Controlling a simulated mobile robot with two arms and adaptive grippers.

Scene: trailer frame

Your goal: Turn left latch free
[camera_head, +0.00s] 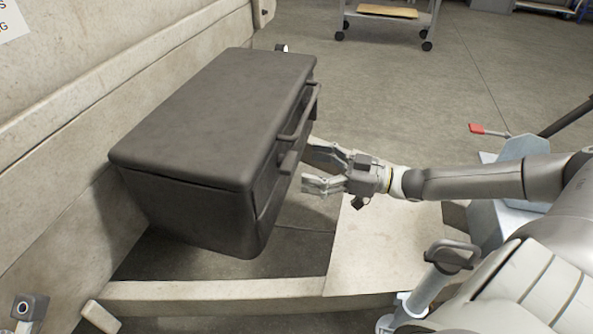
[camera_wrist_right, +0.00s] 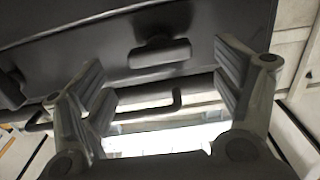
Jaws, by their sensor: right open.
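A dark grey toolbox (camera_head: 215,110) with a shut lid sits on the trailer frame against the pale wall. Its front side faces right, with a long handle (camera_head: 312,100) and a latch-like piece (camera_head: 291,160) on it. In the wrist view a dark latch-like block (camera_wrist_right: 160,54) stands out on the box face, ahead of the fingers. I cannot tell for sure which latch it is. My right gripper (camera_head: 309,167) is open and empty close to the box front. Its two fingers also frame the wrist view (camera_wrist_right: 163,92), one on each side below the block. My left gripper is not in view.
A pale frame beam (camera_head: 215,296) runs below the box. A bent dark bar (camera_wrist_right: 150,112) crosses between the fingers in the wrist view. A wheeled cart (camera_head: 390,14) stands at the back. A lever with a red grip (camera_head: 477,129) is at the right.

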